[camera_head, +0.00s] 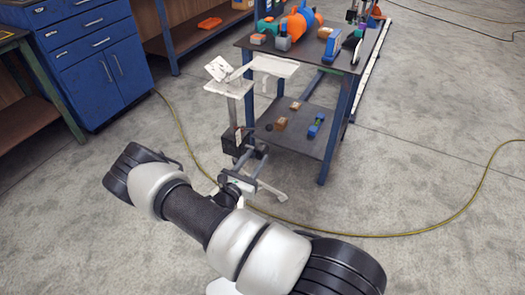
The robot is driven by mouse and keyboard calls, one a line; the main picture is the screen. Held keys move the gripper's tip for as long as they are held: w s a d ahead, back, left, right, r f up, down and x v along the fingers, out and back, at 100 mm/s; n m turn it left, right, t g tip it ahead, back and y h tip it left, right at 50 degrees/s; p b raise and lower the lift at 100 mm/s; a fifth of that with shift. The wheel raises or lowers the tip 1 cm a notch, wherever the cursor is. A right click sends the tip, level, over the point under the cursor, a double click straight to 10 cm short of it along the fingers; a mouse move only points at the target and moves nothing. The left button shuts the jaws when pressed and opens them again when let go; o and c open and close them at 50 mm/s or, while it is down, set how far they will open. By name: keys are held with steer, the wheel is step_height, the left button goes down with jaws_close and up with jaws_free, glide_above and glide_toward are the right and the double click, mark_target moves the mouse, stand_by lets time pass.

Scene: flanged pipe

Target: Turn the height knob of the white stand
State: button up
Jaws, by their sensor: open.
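The white stand (233,88) stands in front of the workbench's left end, with a tilted white plate on top and a pale column below. A dark block sits on the column, and a small dark round knob (268,127) sticks out to its right. A white foot of the stand shows low, behind my gripper. My gripper (252,152) is open with its fingers pointing away from me, at the column just below the dark block and knob. In this view it overlaps the lower column. I cannot tell whether it touches the stand. Nothing shows between the fingers.
A blue-legged workbench (375,35) holds an orange and teal pipe and tools; its lower shelf (300,140) bears small blocks and a blue item. A blue drawer cabinet (90,55) stands at left. A yellow hose (400,235) crosses the floor. The right floor is otherwise clear.

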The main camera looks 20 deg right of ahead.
mark_target(259, 153)
steer(key=x, duration=0.6)
steer(key=shift+b, duration=0.4)
jaws_close()
steer(key=shift+r, duration=0.1)
steer(key=shift+p, duration=0.45)
